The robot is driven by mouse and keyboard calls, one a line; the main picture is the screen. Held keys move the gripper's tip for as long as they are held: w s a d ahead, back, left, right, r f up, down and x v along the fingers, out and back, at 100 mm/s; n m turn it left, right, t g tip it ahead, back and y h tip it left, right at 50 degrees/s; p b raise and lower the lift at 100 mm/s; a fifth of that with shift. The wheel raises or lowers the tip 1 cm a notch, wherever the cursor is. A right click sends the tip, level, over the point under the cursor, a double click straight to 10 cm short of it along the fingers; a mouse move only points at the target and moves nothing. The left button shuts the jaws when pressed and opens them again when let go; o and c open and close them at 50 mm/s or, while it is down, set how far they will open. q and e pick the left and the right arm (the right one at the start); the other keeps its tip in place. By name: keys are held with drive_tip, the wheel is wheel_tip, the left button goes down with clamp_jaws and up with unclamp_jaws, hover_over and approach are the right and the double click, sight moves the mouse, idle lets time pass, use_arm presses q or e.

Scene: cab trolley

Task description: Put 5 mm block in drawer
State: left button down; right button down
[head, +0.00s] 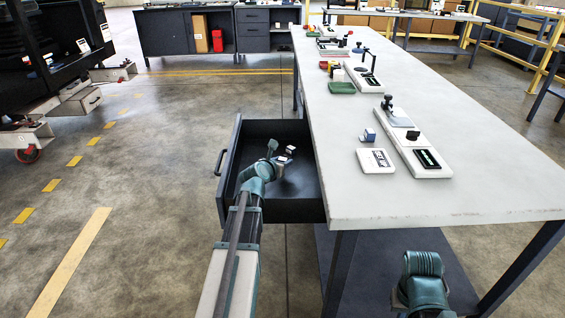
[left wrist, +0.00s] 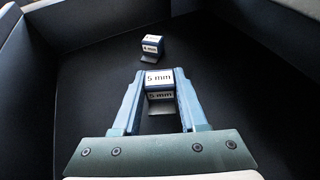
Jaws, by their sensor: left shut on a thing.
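In the head view my left gripper (head: 276,152) reaches into the drawer (head: 265,208), which is pulled out from the table's left side. My right gripper is not in view.
Drawer walls surround my left gripper. The floor to the left is clear up to a dark trolley (head: 60,60).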

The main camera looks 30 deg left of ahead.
use_arm(q)
drive_tip(key=shift+f, duration=0.2)
drive_tip(key=shift+c, duration=2.2)
unclamp_jaws()
drive_tip(key=shift+r+p, duration=0.5)
drive_tip(key=shift+r, duration=0.15)
drive_tip(key=p+v, duration=0.4)
drive_tip(key=v, duration=0.8)
drive_tip(key=shift+p, duration=0.3)
